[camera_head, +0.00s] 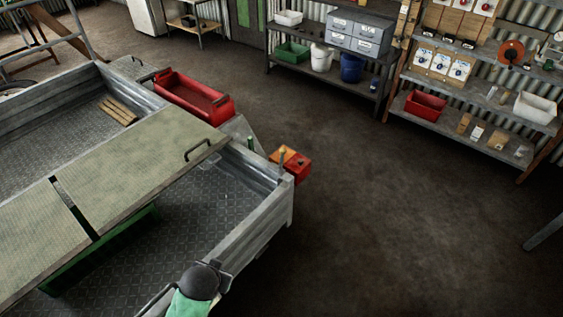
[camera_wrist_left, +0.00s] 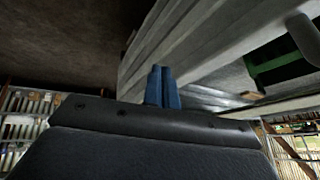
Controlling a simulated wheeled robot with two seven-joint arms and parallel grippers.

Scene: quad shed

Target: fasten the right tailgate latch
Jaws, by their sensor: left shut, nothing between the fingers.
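The grey metal tailgate (camera_head: 262,225) stands upright along the near right side of the trailer bed. In the head view the left fingers do not show. My right gripper is not in view.
A green-grey board (camera_head: 140,170) with a black handle lies across the trailer bed (camera_head: 205,205). A red open box (camera_head: 190,98) and a red-orange lamp-like block (camera_head: 291,165) sit along the trailer's far side. Shelves (camera_head: 440,115) line the wall.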

